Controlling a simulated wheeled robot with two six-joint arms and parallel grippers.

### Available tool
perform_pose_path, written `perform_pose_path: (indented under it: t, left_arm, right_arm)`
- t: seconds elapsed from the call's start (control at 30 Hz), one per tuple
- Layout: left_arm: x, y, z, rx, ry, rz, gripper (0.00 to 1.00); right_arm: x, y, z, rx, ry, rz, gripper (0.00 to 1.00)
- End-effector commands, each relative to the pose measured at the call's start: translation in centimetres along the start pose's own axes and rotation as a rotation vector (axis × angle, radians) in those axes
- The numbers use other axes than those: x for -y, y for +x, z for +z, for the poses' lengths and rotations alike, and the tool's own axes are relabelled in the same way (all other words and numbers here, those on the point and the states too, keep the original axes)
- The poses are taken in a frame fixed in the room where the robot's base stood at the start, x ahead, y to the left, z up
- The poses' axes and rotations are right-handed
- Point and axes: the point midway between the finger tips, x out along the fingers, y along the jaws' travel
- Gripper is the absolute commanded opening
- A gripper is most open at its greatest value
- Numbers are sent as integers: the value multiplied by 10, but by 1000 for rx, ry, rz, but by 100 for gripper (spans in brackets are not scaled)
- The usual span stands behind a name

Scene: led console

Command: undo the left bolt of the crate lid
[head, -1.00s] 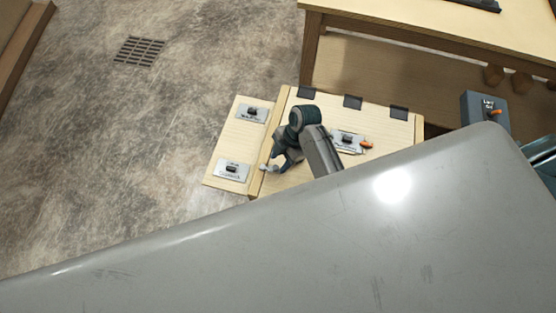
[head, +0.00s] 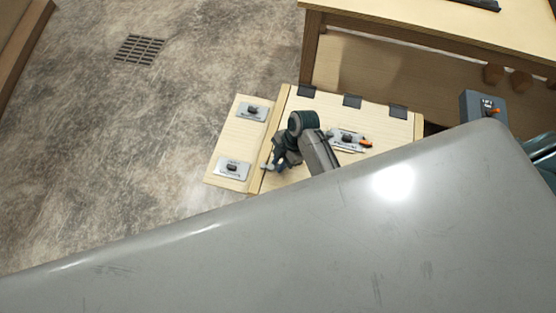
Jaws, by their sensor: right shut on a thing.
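The wooden crate lid (head: 325,101) lies below the table, with dark hinges along its far edge. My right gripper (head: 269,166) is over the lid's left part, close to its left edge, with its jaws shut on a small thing. That thing is mostly hidden by the fingers; it sits where the left bolt would be, but I cannot make out its shape or position. My left gripper is not in view.
A plate with an orange-tipped lever (head: 366,143) is on the lid's right part. Two plates with dark knobs (head: 253,110) (head: 232,169) are on the board left of the lid. A grey box (head: 470,106) stands right. A large grey surface fills the front. The floor at left is clear.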

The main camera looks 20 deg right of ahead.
Motion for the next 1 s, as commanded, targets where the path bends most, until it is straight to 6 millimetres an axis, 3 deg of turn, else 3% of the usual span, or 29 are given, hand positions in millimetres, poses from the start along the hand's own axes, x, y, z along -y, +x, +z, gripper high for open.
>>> perform_pose_path:
  t: [0.13, 0.43, 0.47, 0.53, 0.57, 0.87, 1.0]
  left_arm:
    - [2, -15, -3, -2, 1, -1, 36]
    - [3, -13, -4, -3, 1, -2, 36]
    - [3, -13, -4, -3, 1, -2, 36]
    - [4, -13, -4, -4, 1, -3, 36]
    - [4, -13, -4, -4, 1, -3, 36]
    - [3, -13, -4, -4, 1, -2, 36]
    - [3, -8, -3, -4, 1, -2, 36]
  right_arm:
    - [15, -8, 13, 3, 1, -5, 0]
    - [19, -6, 17, 4, 1, -7, 0]
    - [19, -6, 17, 4, 1, -7, 26]
    - [18, -6, 17, 4, 1, -6, 40]
    - [18, -6, 17, 3, 1, -6, 42]
    - [17, -8, 16, 2, 0, -2, 42]
    - [16, -22, 18, 4, 0, 1, 42]
